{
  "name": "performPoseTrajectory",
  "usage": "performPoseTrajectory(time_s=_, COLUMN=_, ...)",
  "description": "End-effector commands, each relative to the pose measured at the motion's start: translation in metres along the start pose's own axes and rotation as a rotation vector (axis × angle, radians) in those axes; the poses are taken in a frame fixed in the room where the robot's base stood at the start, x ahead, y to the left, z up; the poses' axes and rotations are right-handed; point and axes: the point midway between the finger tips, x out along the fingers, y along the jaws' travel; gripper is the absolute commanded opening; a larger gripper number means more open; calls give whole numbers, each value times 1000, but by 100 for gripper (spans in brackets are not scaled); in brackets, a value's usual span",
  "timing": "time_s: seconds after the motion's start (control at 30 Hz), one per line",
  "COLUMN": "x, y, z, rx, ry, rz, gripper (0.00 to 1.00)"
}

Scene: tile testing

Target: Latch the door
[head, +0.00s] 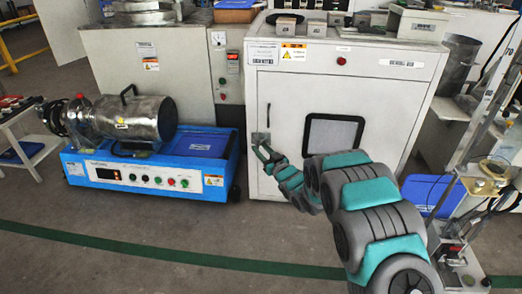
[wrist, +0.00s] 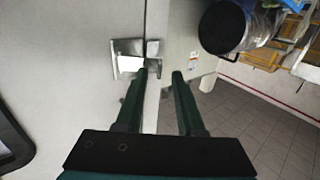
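The door (head: 287,100) is the white front panel of a cabinet, with a dark square window (head: 333,137). It looks closed or nearly so; I cannot tell if it is flush. A metal latch (head: 260,138) sits at its left edge; in the wrist view the shiny latch (wrist: 129,58) lies just ahead of the fingers. My gripper (head: 263,150) is at the latch. In the wrist view my gripper (wrist: 161,73) is open, its dark fingers on either side of the cabinet's edge near the latch's small end. Contact with the latch cannot be told.
A blue machine (head: 145,175) with a metal cylinder stands left of the cabinet. A grey cabinet (head: 160,75) is behind it. A stand with cables (head: 480,185) is at the right. The floor (head: 150,255) in front is clear, with a green line.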

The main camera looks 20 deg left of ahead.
Motion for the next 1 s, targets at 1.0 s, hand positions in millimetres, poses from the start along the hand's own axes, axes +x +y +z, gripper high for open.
performPoseTrajectory(time_s=1.0, x=5, y=1, z=0, rx=0, ry=-1, rz=1, gripper=0)
